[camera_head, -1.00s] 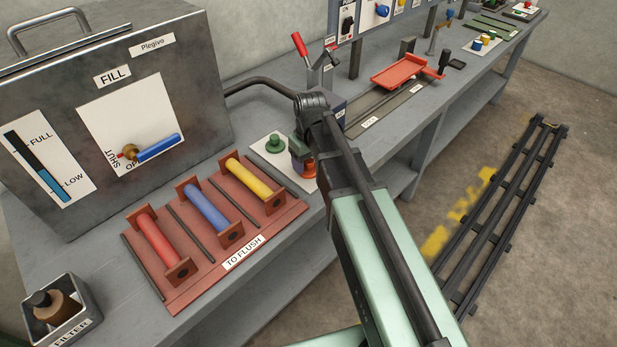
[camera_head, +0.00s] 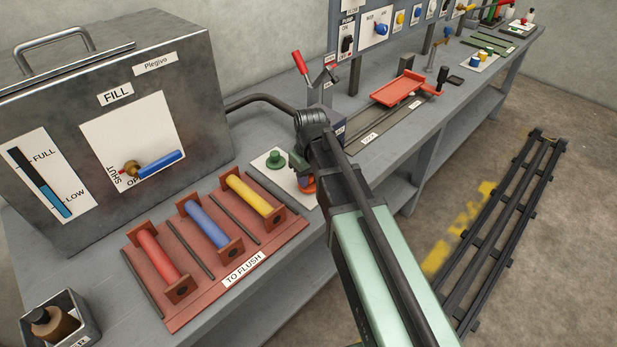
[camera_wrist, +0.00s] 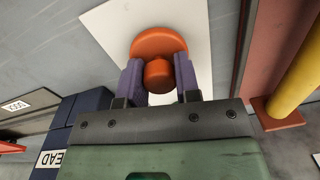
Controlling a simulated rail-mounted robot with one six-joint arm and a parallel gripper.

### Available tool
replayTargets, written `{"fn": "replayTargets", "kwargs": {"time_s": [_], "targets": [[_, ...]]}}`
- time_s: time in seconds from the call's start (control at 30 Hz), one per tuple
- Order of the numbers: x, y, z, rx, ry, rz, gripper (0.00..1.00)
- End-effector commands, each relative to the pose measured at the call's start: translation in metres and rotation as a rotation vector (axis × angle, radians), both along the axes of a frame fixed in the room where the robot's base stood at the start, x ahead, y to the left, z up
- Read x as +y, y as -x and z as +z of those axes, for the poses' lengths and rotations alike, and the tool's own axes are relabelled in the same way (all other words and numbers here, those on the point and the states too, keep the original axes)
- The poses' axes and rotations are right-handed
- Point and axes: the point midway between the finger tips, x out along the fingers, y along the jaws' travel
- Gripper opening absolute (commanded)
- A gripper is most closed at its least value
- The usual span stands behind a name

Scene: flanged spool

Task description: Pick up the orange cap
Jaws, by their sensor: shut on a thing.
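The orange cap (camera_wrist: 159,45) has a round flange and a short knob. In the wrist view it is over a white card, with its knob between the purple fingers of my gripper (camera_wrist: 159,78). The fingers are shut on the knob. I cannot tell whether the cap touches the card. In the head view a little of the orange cap (camera_head: 308,184) shows beside my arm, and my gripper (camera_head: 303,172) is mostly hidden behind it.
The red rack (camera_head: 185,307) with red, blue and yellow spools is in front. A dark blue block (camera_wrist: 88,112) is close to my gripper.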

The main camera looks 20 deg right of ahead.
Motion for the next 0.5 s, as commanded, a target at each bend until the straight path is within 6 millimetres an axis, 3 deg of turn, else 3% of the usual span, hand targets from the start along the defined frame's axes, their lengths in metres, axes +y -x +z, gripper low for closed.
{"fn": "replayTargets", "kwargs": {"time_s": [0.27, 0.5], "targets": [[0.000, 0.000, 0.067, 0.000, 0.000, 0.000, 0.08], [0.000, 0.000, 0.155, 0.000, 0.000, 0.000, 0.08]]}}
